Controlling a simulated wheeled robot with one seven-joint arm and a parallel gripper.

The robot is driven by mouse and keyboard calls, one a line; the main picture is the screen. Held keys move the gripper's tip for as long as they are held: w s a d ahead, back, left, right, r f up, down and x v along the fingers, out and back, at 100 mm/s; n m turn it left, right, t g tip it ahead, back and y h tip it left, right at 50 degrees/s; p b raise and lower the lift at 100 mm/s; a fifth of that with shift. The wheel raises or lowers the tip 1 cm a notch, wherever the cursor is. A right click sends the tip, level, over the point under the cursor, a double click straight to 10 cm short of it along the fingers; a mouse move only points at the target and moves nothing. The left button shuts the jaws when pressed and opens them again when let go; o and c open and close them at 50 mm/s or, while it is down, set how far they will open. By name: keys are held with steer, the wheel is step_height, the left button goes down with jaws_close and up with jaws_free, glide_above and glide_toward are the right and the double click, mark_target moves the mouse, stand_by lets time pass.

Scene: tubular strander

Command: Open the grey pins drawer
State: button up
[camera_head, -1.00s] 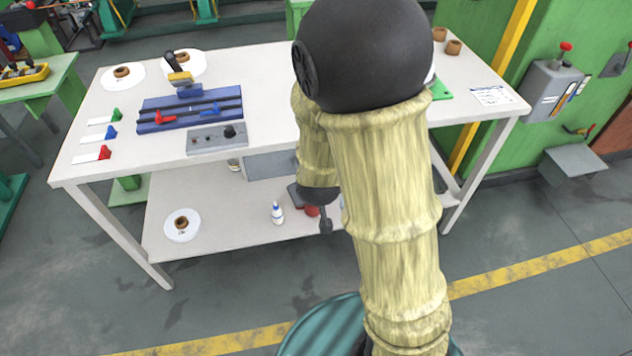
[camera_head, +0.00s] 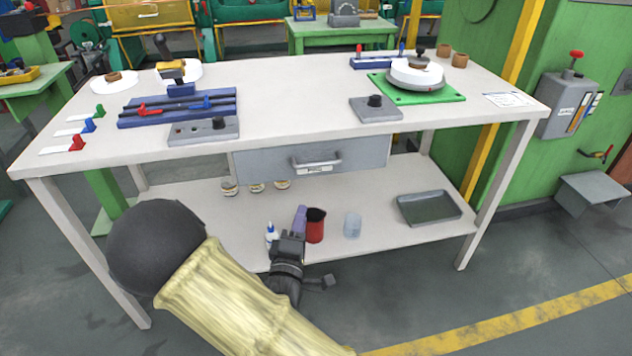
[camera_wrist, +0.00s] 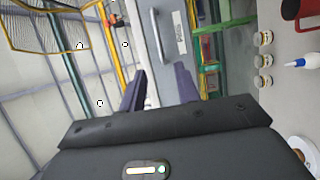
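The grey drawer (camera_head: 345,158) hangs under the tabletop and looks shut. Its front has a pale bar handle (camera_head: 316,167) with a small label below it. In the wrist view the drawer front (camera_wrist: 170,85) appears turned on its side, with the handle (camera_wrist: 155,36) upright near the top. My gripper (camera_head: 300,212) is in front of the table, lower than the drawer and apart from the handle. In the wrist view my gripper (camera_wrist: 160,88) has its two purple fingers spread, with nothing between them.
The table (camera_head: 300,100) carries a blue fixture (camera_head: 180,106) and a white disc on a green plate (camera_head: 395,95). The lower shelf (camera_head: 385,235) holds jars (camera_head: 256,187), a white bottle (camera_head: 271,234), a red jug (camera_head: 316,226), a clear cup (camera_head: 352,225) and a tray (camera_head: 428,206).

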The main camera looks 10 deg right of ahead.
mark_target(316, 165)
steer(key=shift+r, duration=0.15)
steer(key=b+x, duration=0.2)
steer(key=x, duration=1.5)
steer(key=shift+w+r, duration=0.1)
steer(key=shift+w, duration=0.1)
jaws_close()
